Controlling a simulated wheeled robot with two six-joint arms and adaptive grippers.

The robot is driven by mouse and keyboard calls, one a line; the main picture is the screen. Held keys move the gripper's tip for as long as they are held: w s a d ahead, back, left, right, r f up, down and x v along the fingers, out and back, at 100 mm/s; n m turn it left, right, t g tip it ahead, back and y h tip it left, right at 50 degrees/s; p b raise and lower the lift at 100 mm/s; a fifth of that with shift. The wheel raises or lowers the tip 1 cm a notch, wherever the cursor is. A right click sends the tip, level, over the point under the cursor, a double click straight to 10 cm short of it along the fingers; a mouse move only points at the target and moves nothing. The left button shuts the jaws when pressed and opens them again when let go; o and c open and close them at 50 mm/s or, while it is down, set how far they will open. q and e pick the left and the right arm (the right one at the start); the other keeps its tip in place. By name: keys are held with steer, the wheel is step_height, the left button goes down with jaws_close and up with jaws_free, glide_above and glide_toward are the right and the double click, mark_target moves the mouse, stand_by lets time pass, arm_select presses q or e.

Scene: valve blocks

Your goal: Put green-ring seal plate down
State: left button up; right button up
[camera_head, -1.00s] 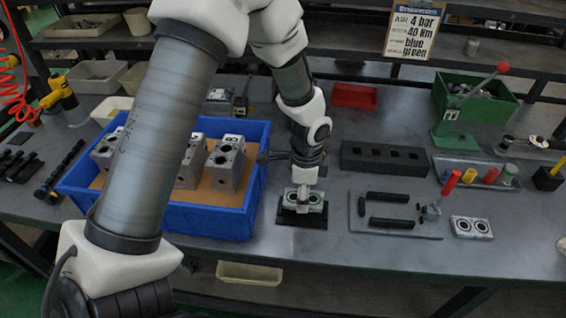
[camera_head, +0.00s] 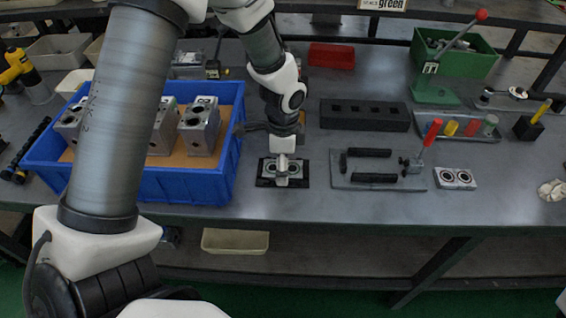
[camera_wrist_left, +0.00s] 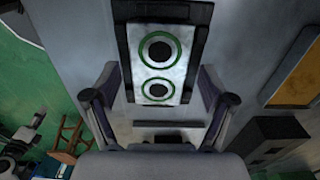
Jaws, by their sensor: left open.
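The green-ring seal plate (camera_wrist_left: 157,62) is a pale plate with two green rings around dark holes. It lies flat on a black pad (camera_wrist_left: 197,40) and also shows in the head view (camera_head: 271,167), on the black pad (camera_head: 301,182) right of the blue crate. My left gripper (camera_head: 282,166) points down over the plate and hides part of it. In the left wrist view my left gripper (camera_wrist_left: 159,82) is open, its fingers apart on either side of the plate's near end. Whether a finger touches the plate I cannot tell. My right gripper is not in view.
A blue crate (camera_head: 190,190) with metal valve blocks stands left of the pad. A grey fixture plate (camera_head: 385,183) and a second seal plate with dark rings (camera_head: 455,178) lie to the right. A black slotted block (camera_head: 364,114) lies behind. The bench's front strip is clear.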

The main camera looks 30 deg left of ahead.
arm_select(q)
step_height(320, 180, up, 12)
steer(key=p, duration=0.1)
steer(key=shift+r, duration=0.2)
stand_by(0.4)
